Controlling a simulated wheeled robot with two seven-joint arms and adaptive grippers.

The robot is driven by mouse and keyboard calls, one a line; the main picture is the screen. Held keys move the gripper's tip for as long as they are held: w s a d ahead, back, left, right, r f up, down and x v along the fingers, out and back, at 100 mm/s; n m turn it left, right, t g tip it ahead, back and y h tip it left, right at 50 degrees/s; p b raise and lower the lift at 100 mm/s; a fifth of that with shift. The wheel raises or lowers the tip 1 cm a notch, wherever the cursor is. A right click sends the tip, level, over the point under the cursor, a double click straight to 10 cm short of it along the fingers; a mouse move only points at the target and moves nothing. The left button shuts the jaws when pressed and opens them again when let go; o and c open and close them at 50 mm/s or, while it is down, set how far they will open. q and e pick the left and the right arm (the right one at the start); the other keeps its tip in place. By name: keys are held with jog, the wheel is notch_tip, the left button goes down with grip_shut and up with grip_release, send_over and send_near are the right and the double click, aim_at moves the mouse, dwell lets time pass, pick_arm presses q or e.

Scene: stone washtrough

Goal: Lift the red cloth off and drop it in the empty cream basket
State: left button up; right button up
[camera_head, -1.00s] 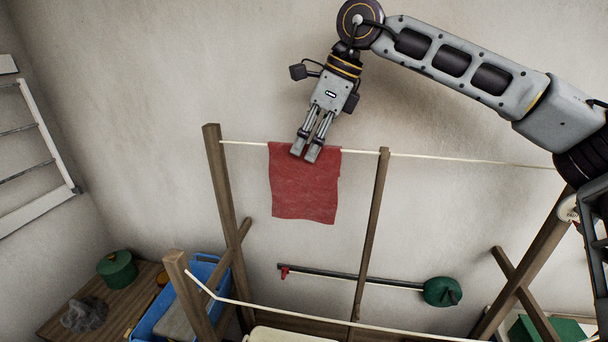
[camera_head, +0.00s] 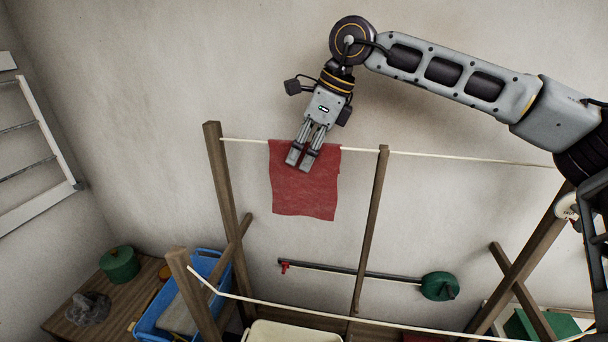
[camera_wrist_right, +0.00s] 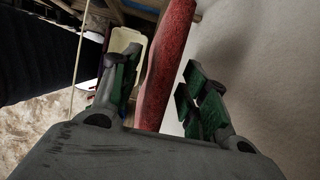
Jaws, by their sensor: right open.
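The red cloth (camera_head: 303,196) hangs over the far rope of the wooden drying frame. In the right wrist view the cloth (camera_wrist_right: 166,65) shows edge-on between the two fingers. My right gripper (camera_head: 300,163) is open, pointing down at the cloth's top edge, with the fingers spread on either side of it. It also shows in the right wrist view (camera_wrist_right: 158,88). A cream container also shows in the right wrist view (camera_wrist_right: 122,42). My left gripper is not in view.
The far rope (camera_head: 450,157) and near rope (camera_head: 340,309) run between wooden posts (camera_head: 370,235). A blue crate (camera_head: 165,325) and a table with a green pot (camera_head: 119,264) stand at left. A dark rod with a green end (camera_head: 440,286) is by the wall.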

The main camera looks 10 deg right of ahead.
jog(key=shift+f+b, duration=0.3)
jog(key=shift+b, duration=0.1)
dwell(0.5)
jog(key=c, duration=0.9)
